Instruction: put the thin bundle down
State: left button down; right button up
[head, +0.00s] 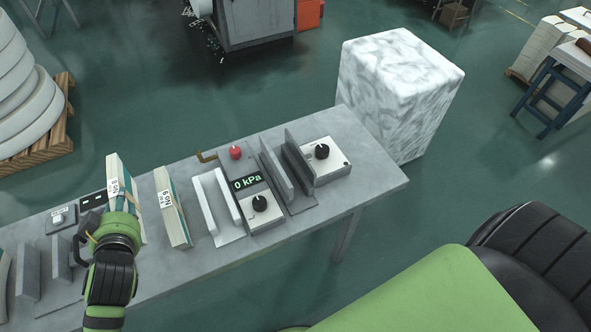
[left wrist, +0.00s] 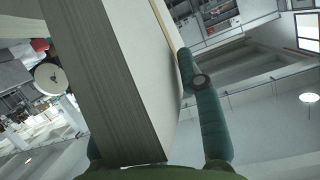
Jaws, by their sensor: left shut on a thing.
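My left gripper (head: 122,222) is shut on a bundle (head: 119,180) with pale faces, a teal edge and a white label band. The bundle stands up out of the jaws, over the left half of the grey table (head: 365,170); I cannot tell whether it touches the table. In the left wrist view the held bundle (left wrist: 100,80) fills the middle, its layered sheet edges showing, with a green finger beside it. A second, similar labelled bundle (head: 174,210) stands on the table just right of the held one. My right gripper is not in view.
Right of the second bundle are white upright plates (head: 209,203), a control box reading 0 kPa (head: 247,184), grey upright plates (head: 276,165) and a knob box (head: 327,165). More grey plates (head: 58,258) stand left of my gripper. The table's right end is bare.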

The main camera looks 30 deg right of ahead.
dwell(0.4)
pick_arm(q)
jog(key=s+a+f+m+h+b, duration=0.1)
jog(key=s+a+m+h, duration=0.2)
jog(key=s+a+h, duration=0.1)
jog(key=s+d+r+m+g+h+b, duration=0.1)
jog(key=s+r+m+g+h+b, duration=0.1)
jog(key=s+r+m+g+h, duration=0.3)
jog(key=s+r+m+h, duration=0.1)
jog(key=s+r+m, duration=0.1)
jog(key=s+r, duration=0.2)
jog(key=shift+d+r+m+g+h, duration=0.2)
jog(key=shift+m+g+h, duration=0.1)
jog(key=shift+s, duration=0.1)
